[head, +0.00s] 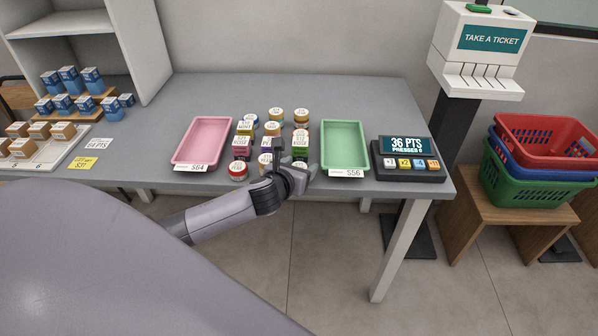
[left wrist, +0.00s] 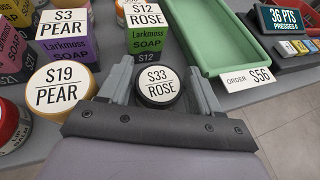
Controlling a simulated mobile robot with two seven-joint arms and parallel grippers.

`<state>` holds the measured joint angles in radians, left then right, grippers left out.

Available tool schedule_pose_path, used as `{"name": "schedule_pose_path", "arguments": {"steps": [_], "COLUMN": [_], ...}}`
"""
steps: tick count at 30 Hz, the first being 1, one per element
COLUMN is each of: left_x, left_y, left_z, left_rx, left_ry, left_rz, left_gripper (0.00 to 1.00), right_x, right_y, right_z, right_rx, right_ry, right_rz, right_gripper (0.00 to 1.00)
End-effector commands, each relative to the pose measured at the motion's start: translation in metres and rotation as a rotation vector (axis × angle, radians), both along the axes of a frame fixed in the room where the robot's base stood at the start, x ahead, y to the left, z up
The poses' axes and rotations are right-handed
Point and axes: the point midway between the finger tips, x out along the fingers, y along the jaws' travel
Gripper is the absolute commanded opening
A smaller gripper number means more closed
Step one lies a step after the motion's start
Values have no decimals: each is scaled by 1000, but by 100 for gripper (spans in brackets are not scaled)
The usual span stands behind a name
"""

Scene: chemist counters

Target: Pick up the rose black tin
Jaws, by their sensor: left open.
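The rose black tin (left wrist: 159,88) is a round tin with a black side and a white lid reading S33 ROSE. In the left wrist view it stands upright on the counter between the two fingers of my left gripper (left wrist: 160,80). The fingers are apart, one on each side of the tin; whether either touches it I cannot tell. In the head view my left gripper (head: 290,175) is at the front of the product group and largely hides the tin. My right gripper is not in view.
A yellow-rimmed S19 PEAR tin (left wrist: 61,90) stands close left of the gripper. A green S12 ROSE soap box (left wrist: 145,35) stands just behind the tin. A green tray (head: 345,135) is at right, a pink tray (head: 178,157) at left, and a points display (head: 408,176) further right.

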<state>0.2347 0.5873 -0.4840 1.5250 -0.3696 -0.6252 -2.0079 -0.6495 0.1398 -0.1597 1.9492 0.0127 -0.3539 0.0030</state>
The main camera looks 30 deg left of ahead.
Motion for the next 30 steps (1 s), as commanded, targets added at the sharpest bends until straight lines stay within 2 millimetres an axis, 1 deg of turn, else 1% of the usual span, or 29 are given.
{"name": "schedule_pose_path", "arguments": {"steps": [7, 8, 9, 10, 11, 19, 23, 26, 30], "left_x": [1, 1, 1, 1, 1, 1, 1, 1, 2], "left_y": [0, 0, 0, 0, 0, 0, 0, 1, 1], "left_z": [0, 0, 0, 0, 0, 1, 7, 17, 43], "left_rx": [0, 0, 0, 0, 0, 0, 0, 2, 2], "left_ry": [1, 1, 1, 1, 1, 0, -2, -4, -6], "left_rz": [0, 0, 0, 0, 0, 0, 0, 0, -1], "left_gripper": [63, 54, 41, 31, 26, 26, 26, 26, 26], "right_x": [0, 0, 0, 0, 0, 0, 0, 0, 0], "right_y": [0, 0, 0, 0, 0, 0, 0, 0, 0], "right_z": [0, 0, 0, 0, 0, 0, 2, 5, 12], "right_rx": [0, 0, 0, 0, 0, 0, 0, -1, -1], "right_ry": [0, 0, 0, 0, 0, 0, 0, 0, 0], "right_rz": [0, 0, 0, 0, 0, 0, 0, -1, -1], "right_gripper": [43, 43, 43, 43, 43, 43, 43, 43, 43]}}
